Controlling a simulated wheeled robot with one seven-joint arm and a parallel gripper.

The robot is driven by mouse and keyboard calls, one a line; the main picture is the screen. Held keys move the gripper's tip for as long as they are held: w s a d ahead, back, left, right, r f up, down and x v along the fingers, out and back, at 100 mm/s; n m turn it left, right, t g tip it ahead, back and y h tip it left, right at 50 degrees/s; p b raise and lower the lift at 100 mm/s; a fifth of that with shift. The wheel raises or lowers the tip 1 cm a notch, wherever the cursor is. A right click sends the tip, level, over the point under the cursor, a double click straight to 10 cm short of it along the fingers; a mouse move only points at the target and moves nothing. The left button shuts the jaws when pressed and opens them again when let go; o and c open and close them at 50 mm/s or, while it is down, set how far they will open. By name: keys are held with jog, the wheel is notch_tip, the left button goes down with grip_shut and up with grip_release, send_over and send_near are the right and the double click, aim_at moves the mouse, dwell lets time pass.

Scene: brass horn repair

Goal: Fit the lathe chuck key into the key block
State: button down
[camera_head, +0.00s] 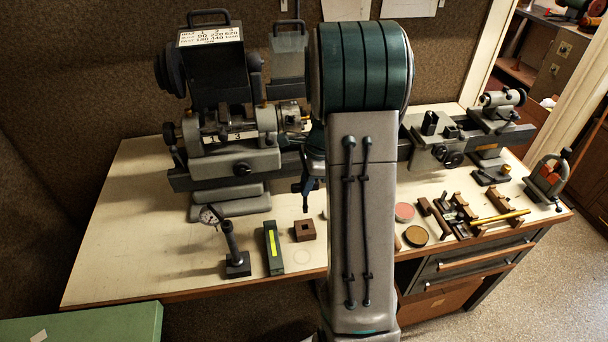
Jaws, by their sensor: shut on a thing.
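The key block (304,237) is a small brown block with a dark square hole in its top. It stands on the bench left of my arm, near the front edge. My gripper (309,182) is partly hidden behind my arm, above the bench and behind the block. It is shut on a dark, slim thing that points down, apparently the lathe chuck key (306,202). Its exact shape and the grip are hard to make out. The key appears apart from the block.
A lathe (235,160) stands along the back of the bench (130,235). A dial gauge on a stand (236,262) and a dark bar with a yellow strip (273,248) stand left of the block. Round tins and several tools lie to the right. The bench's left side is clear.

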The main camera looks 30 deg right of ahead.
aim_at(306, 208)
jog(key=shift+r, duration=0.1)
jog(key=shift+f+b, duration=1.9)
jog(key=shift+f, duration=0.9)
jog(key=shift+f, duration=0.2)
jog(key=shift+f+b, duration=1.6)
jog(key=shift+f, duration=0.55)
jog(key=c, duration=1.3)
grip_release()
jog(key=b+v, duration=0.1)
jog(key=v, duration=1.2)
jog(key=shift+r, duration=0.4)
